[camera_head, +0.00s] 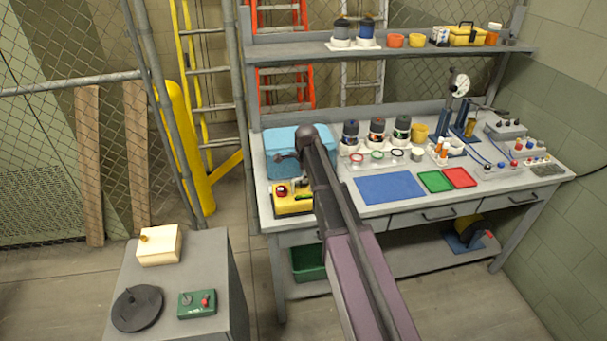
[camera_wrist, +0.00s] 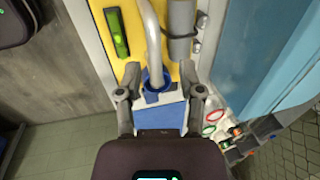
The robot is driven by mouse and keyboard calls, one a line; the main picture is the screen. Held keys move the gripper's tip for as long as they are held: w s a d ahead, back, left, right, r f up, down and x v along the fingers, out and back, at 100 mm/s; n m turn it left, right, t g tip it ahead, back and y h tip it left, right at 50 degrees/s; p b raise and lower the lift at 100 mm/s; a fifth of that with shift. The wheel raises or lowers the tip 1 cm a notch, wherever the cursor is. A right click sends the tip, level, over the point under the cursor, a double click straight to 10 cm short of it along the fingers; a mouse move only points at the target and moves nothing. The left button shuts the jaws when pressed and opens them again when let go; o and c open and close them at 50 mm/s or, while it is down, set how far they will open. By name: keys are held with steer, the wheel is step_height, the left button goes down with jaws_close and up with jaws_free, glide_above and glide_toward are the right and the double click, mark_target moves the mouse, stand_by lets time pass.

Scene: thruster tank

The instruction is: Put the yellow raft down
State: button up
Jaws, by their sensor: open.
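The yellow raft (camera_head: 292,206) is at the front left of the workbench, beside the light-blue tank (camera_head: 283,143). My arm hides its right part in the head view. The wrist view shows the yellow raft (camera_wrist: 130,70) with a green level-like strip, a grey cylinder and a pale curved bar on it. My gripper (camera_wrist: 160,118) is open, its two fingers on either side of a blue block (camera_wrist: 160,114) at the raft's near end. Whether the fingers touch it, I cannot tell. The raft's underside is hidden, so its contact with the bench is unclear.
The workbench (camera_head: 338,216) carries a blue mat (camera_head: 390,188), green and red trays, jars and rings right of my arm. The tank's blue side (camera_wrist: 285,60) stands close by at right in the wrist view. A grey cabinet (camera_head: 228,285) stands front left.

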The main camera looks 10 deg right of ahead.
steer(key=p+v, duration=0.9)
steer(key=v, duration=0.1)
steer(key=shift+r, duration=0.15)
steer(key=shift+s, duration=0.1)
stand_by(0.8)
steer(key=s+n+g, duration=0.2)
steer(key=s+n, duration=1.6)
steer(key=s, duration=0.9)
steer(key=shift+s+a, duration=0.25)
steer(key=shift+a, duration=0.15)
